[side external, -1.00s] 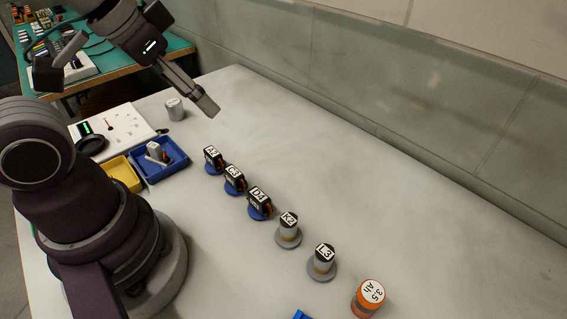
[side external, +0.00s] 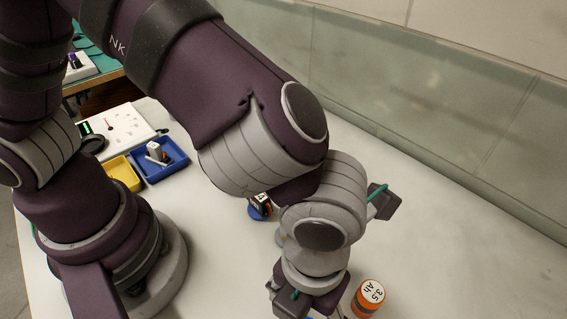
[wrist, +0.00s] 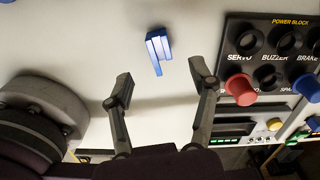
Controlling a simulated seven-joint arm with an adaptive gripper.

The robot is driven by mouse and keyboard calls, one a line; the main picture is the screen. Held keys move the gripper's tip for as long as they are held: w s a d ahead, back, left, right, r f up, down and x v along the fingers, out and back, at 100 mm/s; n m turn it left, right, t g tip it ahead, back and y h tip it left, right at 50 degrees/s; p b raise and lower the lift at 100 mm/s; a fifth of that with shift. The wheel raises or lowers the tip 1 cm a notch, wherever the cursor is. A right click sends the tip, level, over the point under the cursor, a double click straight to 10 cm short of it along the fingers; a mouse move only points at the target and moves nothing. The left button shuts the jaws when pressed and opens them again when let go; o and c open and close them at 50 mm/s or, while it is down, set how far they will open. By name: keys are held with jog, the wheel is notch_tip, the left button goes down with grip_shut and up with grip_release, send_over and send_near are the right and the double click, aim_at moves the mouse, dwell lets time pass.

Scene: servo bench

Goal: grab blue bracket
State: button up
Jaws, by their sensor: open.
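The blue bracket (wrist: 159,46) lies on the pale bench in the wrist view, a small ribbed blue piece with one longer leg. My gripper (wrist: 162,78) is open and empty. Its two fingertips point toward the bracket, one to each side of its line, and the bracket shows beyond the tips, apart from them. In the side external view my wrist is at the lower middle. The fingers are mostly cut off by the bottom edge there, and the bracket cannot be clearly made out.
A dark power block panel (wrist: 275,65) with red and blue plugs stands right of the bracket. An orange 3.5 Ah cylinder (side external: 369,298) stands beside my wrist. A blue tray (side external: 178,172) and a yellow tray (side external: 124,176) lie far left. My arm hides most labelled parts.

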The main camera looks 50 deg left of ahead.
jog(key=f, duration=0.6)
jog(key=shift+w+a+f, duration=0.1)
jog(key=shift+w+f, duration=0.1)
jog(key=shift+f, duration=0.15)
jog(key=shift+c, duration=0.3)
jog(key=c, duration=0.8)
